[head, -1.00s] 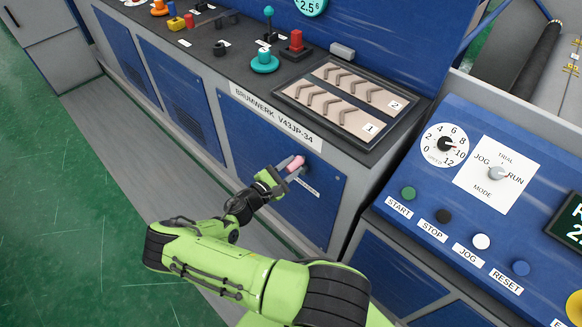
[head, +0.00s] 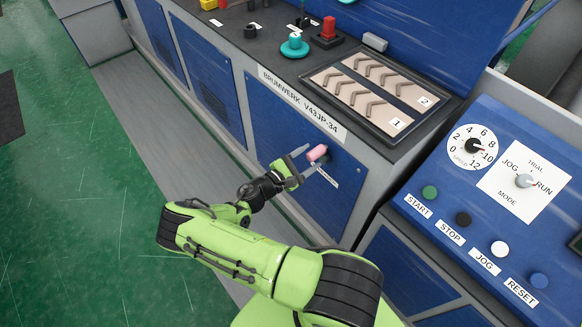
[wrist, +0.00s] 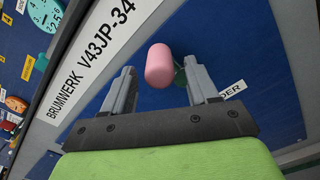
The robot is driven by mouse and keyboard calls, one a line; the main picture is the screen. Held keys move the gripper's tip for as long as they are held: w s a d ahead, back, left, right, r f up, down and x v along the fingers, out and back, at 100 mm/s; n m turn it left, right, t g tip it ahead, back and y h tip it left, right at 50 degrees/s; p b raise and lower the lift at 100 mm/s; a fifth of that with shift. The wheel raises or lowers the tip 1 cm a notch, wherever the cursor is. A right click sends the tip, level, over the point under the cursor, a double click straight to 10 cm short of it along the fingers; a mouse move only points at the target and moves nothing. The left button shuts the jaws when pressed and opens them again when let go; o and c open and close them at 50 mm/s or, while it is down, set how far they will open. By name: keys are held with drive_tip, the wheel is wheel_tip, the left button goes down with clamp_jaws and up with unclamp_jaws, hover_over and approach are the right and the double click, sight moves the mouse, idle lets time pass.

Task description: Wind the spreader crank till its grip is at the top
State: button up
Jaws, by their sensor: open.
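The spreader crank's pink grip (head: 317,153) sticks out from the blue front panel, below the BRUMWERK V43JP-34 plate. In the wrist view the grip (wrist: 159,64) shows between my fingers, with the dark green crank arm (wrist: 181,76) partly hidden behind it. There the grip lies to the left of that arm, on the side towards the nameplate; its exact angle on the turn is hard to tell. My gripper (head: 312,157) is open, its two fingers on either side of the grip with gaps visible. It also shows in the wrist view (wrist: 165,80).
A partly hidden label (wrist: 231,90) ending in "DER" is beside the crank. A blue control panel (head: 478,205) stands at right.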

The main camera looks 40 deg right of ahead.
drive_tip(key=s+a, duration=0.1)
drive_tip(key=a, duration=1.2)
drive_tip(key=shift+s+a, duration=0.2)
drive_tip(key=shift+a, duration=0.2)
drive_tip(key=shift+r, duration=0.1)
